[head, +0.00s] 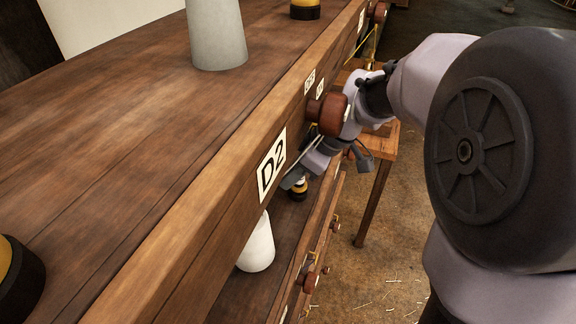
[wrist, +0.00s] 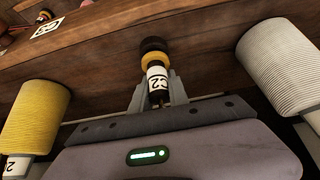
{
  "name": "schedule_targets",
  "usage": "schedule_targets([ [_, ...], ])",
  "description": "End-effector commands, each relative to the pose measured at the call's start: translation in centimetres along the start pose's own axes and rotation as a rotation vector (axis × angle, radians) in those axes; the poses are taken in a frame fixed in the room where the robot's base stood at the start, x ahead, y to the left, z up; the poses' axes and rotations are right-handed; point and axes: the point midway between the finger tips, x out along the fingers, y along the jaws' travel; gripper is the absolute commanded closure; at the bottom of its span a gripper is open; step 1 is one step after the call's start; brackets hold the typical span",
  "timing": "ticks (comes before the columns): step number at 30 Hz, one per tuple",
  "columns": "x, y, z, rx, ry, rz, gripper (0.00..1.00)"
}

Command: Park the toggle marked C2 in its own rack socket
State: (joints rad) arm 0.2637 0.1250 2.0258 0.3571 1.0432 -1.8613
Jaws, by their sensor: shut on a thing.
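My gripper (wrist: 156,100) is shut on a toggle (wrist: 157,68) with a black end, a yellow band and a white label that appears to read C2. The toggle points away from the gripper, its black end against or close to a wooden board (wrist: 100,62); I cannot tell whether they touch. In the head view my gripper (head: 297,178) is below the upper rail, beside the D2 plate, and the black and yellow toggle (head: 298,190) shows just under it. No socket marked C2 can be made out; the board behind the toggle's end is partly hidden.
A yellow wound spool (wrist: 38,115) and a pale wound spool (wrist: 275,62) flank the gripper closely. The upper rail carries the D2 plate (head: 271,165) and a red-brown knob (head: 326,114). A pale cone (head: 257,246) stands below, and a wooden stool (head: 384,145) is behind.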

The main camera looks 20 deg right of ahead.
Motion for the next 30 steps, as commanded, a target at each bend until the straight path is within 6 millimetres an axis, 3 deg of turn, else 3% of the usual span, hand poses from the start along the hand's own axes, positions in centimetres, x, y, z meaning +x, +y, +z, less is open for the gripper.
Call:
schedule_targets([
  [30,0.73,0.01,0.4,0.0,0.0,0.0,1.0],
])
